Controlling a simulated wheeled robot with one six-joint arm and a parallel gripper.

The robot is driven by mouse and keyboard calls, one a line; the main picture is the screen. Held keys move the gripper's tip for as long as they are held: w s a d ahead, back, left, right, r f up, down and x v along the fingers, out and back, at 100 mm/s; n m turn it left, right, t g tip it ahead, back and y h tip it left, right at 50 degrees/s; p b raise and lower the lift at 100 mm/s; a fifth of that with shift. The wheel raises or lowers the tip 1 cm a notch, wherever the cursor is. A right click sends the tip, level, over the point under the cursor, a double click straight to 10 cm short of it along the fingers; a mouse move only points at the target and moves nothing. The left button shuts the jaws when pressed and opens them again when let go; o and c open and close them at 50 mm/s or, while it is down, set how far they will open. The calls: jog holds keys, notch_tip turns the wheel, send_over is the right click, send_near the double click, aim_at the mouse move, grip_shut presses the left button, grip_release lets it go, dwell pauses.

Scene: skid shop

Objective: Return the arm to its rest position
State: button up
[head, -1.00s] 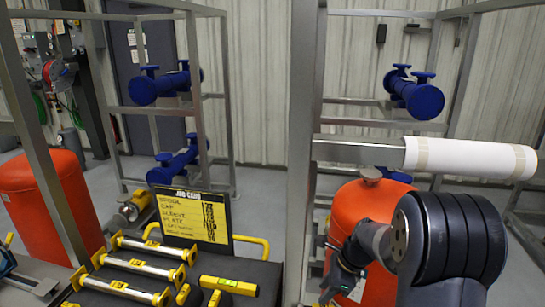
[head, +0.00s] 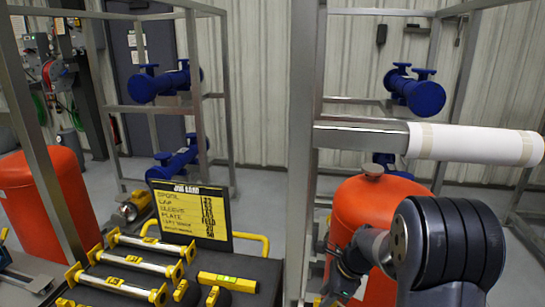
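Part of my arm (head: 448,240) shows at the lower right of the head view as a dark, ribbed joint with a pale link. Slim dark parts near its wrist (head: 346,268) stand in front of an orange tank. I cannot make out fingertips there, nor whether my gripper holds anything. The lower part of the arm is cut off by the picture's bottom edge.
A horizontal pipe with a white sleeve (head: 478,144) crosses above my arm. An orange tank (head: 375,195) stands behind the wrist. A dark bench at lower left holds yellow-ended spools (head: 150,248), a yellow level (head: 228,282) and a job card (head: 191,213). Metal frames (head: 305,150) stand close by.

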jog(key=shift+f+b, duration=0.75)
jog(key=shift+f, duration=0.45)
jog(key=shift+r, duration=0.1)
